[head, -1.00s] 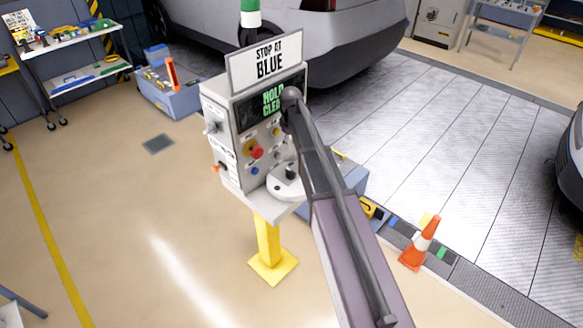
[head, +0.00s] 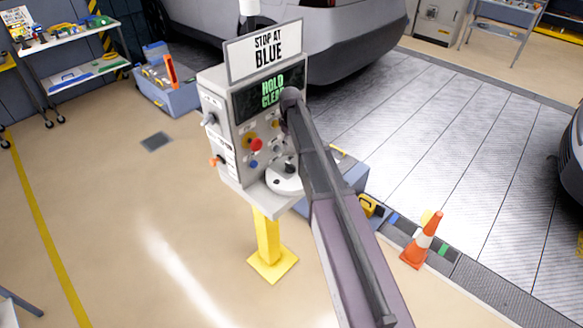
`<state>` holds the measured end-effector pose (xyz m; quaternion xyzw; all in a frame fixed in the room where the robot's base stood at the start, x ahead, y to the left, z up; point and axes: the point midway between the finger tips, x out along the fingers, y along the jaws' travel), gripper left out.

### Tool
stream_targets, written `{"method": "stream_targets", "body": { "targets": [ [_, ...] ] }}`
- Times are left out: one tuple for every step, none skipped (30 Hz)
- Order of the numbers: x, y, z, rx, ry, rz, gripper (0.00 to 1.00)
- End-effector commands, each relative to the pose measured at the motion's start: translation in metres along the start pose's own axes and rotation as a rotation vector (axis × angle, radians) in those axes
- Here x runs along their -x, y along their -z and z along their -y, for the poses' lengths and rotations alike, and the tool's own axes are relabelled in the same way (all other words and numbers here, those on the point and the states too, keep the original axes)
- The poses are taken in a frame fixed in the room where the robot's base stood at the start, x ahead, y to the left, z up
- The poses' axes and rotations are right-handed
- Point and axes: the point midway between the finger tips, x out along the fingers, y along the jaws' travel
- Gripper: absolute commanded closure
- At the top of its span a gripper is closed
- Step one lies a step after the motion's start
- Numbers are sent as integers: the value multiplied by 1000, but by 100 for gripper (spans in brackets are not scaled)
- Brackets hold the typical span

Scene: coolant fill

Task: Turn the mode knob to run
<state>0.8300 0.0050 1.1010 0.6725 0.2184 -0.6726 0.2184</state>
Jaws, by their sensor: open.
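The control panel (head: 221,108) stands on a yellow post in the head view. Its front has a red button on yellow (head: 256,144), a blue button (head: 253,164) and a small yellow control (head: 276,123). A grey handle (head: 209,119) and an orange handle (head: 216,161) stick out from its left side. I cannot tell which control is the mode knob; the labels are too small. The screen (head: 272,90) shows green text, "HOLD" and part of "CLEAR". My arm crosses the panel's right side.
A "STOP AT BLUE" sign (head: 263,50) tops the panel. A white round plate (head: 283,181) with a dark knob sits on its shelf. A blue-grey box (head: 346,176) stands behind my arm. A traffic cone (head: 422,240) stands at right. The floor left of the post is clear.

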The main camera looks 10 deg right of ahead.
Motion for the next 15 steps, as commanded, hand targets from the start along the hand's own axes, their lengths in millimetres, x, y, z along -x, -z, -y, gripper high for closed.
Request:
{"method": "stream_targets", "body": {
  "targets": [
    [-8, 0, 0, 0, 0, 0, 44],
    [-10, 0, 0, 0, 0, 0, 44],
    [-14, 0, 0, 0, 0, 0, 44],
    [-16, 0, 0, 0, 0, 0, 44],
    [-18, 0, 0, 0, 0, 0, 44],
    [-21, 0, 0, 0, 0, 0, 44],
    [-23, 0, 0, 0, 0, 0, 44],
    [-26, 0, 0, 1, 0, 0, 44],
    [-29, 0, 0, 1, 0, 0, 44],
    [-31, 0, 0, 1, 0, 0, 44],
    [-33, 0, 0, 1, 0, 0, 44],
    [-36, 0, 0, 1, 0, 0, 44],
    [-39, 0, 0, 1, 0, 0, 44],
    [-41, 0, 0, 1, 0, 0, 44],
    [-44, 0, 1, 1, 0, 0, 44]
  ]
}}
